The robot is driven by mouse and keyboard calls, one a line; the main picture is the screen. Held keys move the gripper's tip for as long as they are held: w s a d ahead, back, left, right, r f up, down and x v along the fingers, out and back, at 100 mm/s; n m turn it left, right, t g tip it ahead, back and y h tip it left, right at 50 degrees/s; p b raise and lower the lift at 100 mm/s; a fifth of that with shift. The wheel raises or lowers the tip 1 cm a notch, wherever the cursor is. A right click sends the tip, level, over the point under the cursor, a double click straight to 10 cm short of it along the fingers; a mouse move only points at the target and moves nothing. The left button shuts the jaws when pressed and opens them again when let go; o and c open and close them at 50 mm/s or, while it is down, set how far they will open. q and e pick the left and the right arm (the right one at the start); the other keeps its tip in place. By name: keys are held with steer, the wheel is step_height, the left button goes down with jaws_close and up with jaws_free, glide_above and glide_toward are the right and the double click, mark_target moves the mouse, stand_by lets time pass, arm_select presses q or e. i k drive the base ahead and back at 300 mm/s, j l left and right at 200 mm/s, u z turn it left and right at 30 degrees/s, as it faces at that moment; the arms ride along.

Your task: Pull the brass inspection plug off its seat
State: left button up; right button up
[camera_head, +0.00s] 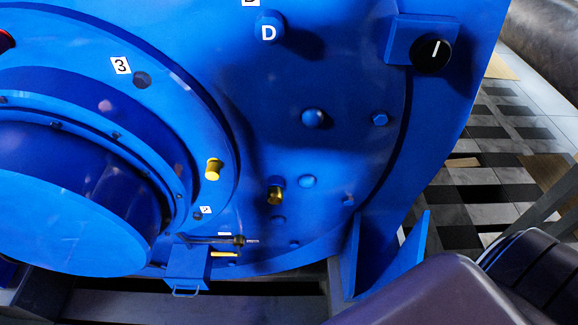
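Two brass-coloured pieces stick out of the blue motor face (340,70). One brass plug (213,169) is on the raised ring around the big hub, bright yellow at its end. The other brass piece (275,194) is lower and to the right on the flat face, with a darker top. I cannot tell from this view which is the inspection plug. Both appear to stand in the face with nothing touching them. Neither of my grippers is in view; only part of my arm shows at the bottom right.
A black knob (432,52) with a white mark is at the upper right. A blue peg marked D (268,27) sticks out at the top. A small blue box (188,265) with a thin dark rod (215,240) across its top sits below. Open floor (490,188) shows at right.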

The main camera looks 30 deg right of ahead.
mark_target(275, 194)
steer(key=k+l, duration=0.15)
steer(key=l, duration=0.2)
steer(key=k+l+u, duration=0.15)
steer(key=l, duration=0.15)
steer(key=k+l, duration=0.1)
steer(key=l, duration=0.25)
steer(key=k+l+u, duration=0.15)
steer(key=l, duration=0.15)
